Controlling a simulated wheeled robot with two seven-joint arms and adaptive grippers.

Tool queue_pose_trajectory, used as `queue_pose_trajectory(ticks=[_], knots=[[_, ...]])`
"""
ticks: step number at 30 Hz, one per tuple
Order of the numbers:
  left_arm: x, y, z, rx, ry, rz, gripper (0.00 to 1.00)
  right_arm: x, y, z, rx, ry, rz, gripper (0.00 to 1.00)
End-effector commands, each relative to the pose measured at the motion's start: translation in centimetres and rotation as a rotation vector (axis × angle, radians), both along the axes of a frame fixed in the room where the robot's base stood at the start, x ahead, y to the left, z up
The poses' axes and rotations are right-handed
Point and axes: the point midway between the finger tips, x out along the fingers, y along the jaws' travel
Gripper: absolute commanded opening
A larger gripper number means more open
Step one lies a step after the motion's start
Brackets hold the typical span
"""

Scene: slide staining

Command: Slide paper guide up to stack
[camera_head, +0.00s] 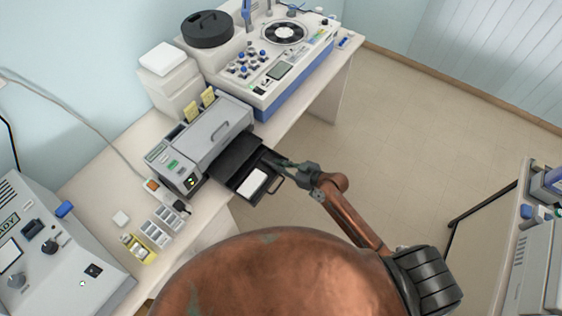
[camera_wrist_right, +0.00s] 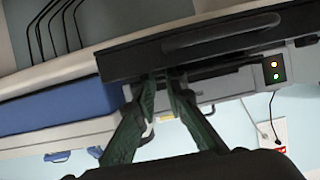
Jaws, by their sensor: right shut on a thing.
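The grey printer (camera_head: 215,128) stands on the bench with its black paper tray (camera_head: 232,178) pulled out at the front. A white paper stack (camera_head: 257,181) lies in the tray, toward its front. My right gripper (camera_head: 284,164) reaches in from the right to the tray's right side, beside the stack and apart from it. In the right wrist view the green fingers (camera_wrist_right: 164,82) close on a thin dark part, the paper guide (camera_wrist_right: 162,74), at the tray's edge. The guide is mostly hidden by the fingers and tray. My left gripper is not in view.
A white and blue machine (camera_head: 275,62) stands behind the printer. White boxes (camera_head: 168,80) are stacked beside it. Slide holders (camera_head: 160,226) and a grey device (camera_head: 45,250) lie to the left.

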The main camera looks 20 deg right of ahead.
Motion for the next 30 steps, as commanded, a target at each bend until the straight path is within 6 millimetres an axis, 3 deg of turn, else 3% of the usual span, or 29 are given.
queue_pose_trajectory(ticks=[3, 10, 11, 18, 30], knots=[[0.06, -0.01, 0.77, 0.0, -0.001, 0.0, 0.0, -0.88, 1.09, 0.16, 0.002, 0.002, 0.002, 0.0], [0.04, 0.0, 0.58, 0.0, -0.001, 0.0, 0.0, -0.82, 1.08, 0.04, 0.002, 0.0, 0.001, 0.0], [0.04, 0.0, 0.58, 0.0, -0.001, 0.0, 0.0, -0.81, 1.08, 0.04, 0.002, 0.0, 0.001, 0.12], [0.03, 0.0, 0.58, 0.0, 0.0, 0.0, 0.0, -0.82, 1.07, 0.03, 0.002, 0.002, 0.001, 0.29], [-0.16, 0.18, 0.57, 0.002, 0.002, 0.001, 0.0, -1.49, 0.48, 0.23, 0.0, 0.002, 0.001, 0.29]])
